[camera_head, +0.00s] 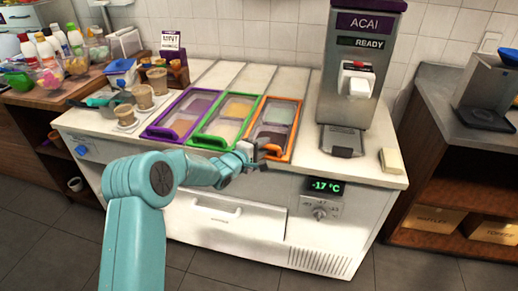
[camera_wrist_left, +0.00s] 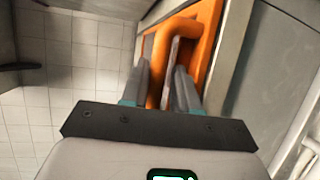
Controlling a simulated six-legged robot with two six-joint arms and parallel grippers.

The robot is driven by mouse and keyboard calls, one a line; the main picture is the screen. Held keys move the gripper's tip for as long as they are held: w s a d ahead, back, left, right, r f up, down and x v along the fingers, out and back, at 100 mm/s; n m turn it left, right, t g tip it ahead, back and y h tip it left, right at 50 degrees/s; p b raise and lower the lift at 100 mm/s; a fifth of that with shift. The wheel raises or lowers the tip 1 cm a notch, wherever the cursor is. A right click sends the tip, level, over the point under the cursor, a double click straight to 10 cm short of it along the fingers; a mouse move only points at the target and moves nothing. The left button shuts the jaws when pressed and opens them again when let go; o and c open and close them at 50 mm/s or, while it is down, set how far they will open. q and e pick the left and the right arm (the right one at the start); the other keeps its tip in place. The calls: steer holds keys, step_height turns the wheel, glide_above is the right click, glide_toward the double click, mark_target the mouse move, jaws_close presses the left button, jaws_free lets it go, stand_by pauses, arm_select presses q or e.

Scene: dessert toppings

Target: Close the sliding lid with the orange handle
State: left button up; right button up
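The orange-framed sliding lid (camera_head: 291,141) is the rightmost of three coloured ones on the white freezer counter. Its panel shows greenish and dark contents beneath. My left gripper (camera_head: 258,153) is at the near end of the orange frame and hides part of the handle there. In the left wrist view, the orange handle (camera_wrist_left: 160,62) lies between the two fingers of my left gripper (camera_wrist_left: 163,85). The fingers are apart, one on each side of the handle. I cannot tell whether they touch it. My right gripper is in neither view.
A green-framed lid (camera_head: 212,141) and a purple-framed lid (camera_head: 160,131) lie to the left. The ACAI machine (camera_head: 358,65) stands behind and right of the orange frame. A cream block (camera_head: 391,160) lies at the right.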

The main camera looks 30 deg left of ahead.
arm_select(q)
steer(key=b+v, duration=0.1)
steer(key=v, duration=1.5)
steer(key=shift+s, duration=0.35)
steer(key=s+d+f+m+g+h+p, duration=0.1)
steer(key=s+d+f+g+h, duration=0.15)
steer(key=d+f, duration=0.65)
steer(key=s+d+f+m+g+h+p, duration=0.15)
steer(key=d+f+g, duration=0.25)
steer(key=d+f, duration=0.55)
steer(key=s+d+f+m+g, duration=0.2)
steer(key=s+f+m+g, duration=0.1)
steer(key=s, duration=0.4)
steer(key=s+d+f+m+g+y, duration=0.1)
steer(key=s+d+f+m+g, duration=0.1)
steer(key=s+m, duration=0.3)
steer(key=s+d+f+m+g+y, duration=0.1)
steer(key=s+d+f+m+g, duration=0.1)
steer(key=s, duration=0.7)
step_height(320, 180, down, 2)
steer(key=m+g, duration=0.1)
steer(key=m, duration=0.1)
steer(key=shift+s+m+g, duration=0.3)
steer(key=shift+m+g, duration=0.05)
